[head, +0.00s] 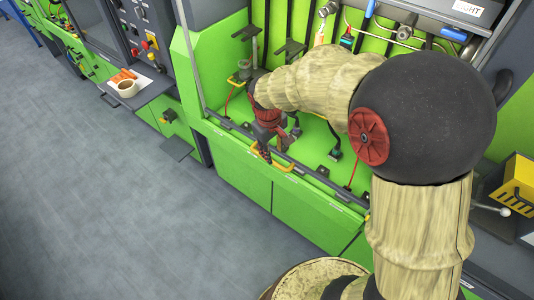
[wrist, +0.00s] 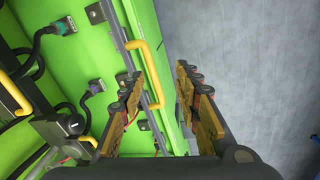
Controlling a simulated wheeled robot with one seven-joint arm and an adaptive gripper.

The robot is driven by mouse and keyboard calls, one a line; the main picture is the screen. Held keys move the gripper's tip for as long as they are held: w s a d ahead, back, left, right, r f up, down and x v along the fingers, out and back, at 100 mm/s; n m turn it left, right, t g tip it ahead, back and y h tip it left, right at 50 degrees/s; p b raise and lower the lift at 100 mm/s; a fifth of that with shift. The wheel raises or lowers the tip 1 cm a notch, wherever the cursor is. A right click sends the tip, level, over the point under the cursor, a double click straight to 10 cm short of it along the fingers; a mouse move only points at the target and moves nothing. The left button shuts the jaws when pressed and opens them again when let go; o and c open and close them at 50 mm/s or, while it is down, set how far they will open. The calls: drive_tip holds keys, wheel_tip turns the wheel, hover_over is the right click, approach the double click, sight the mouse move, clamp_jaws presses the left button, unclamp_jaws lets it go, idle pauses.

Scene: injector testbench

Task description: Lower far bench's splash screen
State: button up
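A grey bar (head: 240,132) with a yellow handle (head: 284,166) runs along the front edge of the green bench (head: 300,215). It looks like the lower rail of a splash screen; a clear pane cannot be made out. My gripper (head: 272,148) is at the handle, pointing down. In the wrist view my gripper (wrist: 160,78) is open, its two fingers apart with nothing held. The yellow handle (wrist: 147,70) shows between the fingers, nearer the left one. I cannot tell whether a finger touches it.
Cables and fittings (wrist: 93,87) crowd the green bench interior. A small shelf (head: 150,92) with a cup (head: 127,88) and orange items is at left. Another bench with red and yellow buttons (head: 145,45) stands beyond. The grey floor (head: 90,200) is clear.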

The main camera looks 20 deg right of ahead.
drive_tip(key=w+f+n, duration=0.1)
drive_tip(key=w+f, duration=0.1)
drive_tip(key=f, duration=0.3)
drive_tip(key=w+f+b, duration=0.1)
drive_tip(key=w+f, duration=0.2)
drive_tip(key=f, duration=0.2)
drive_tip(key=w+f+n, duration=0.1)
drive_tip(key=w+f, duration=0.2)
drive_tip(key=f, duration=0.1)
drive_tip(key=shift+d+f+n, duration=0.3)
drive_tip(key=shift+d+f, duration=0.1)
drive_tip(key=shift+c, duration=1)
clamp_jaws()
drive_tip(key=shift+b, duration=0.3)
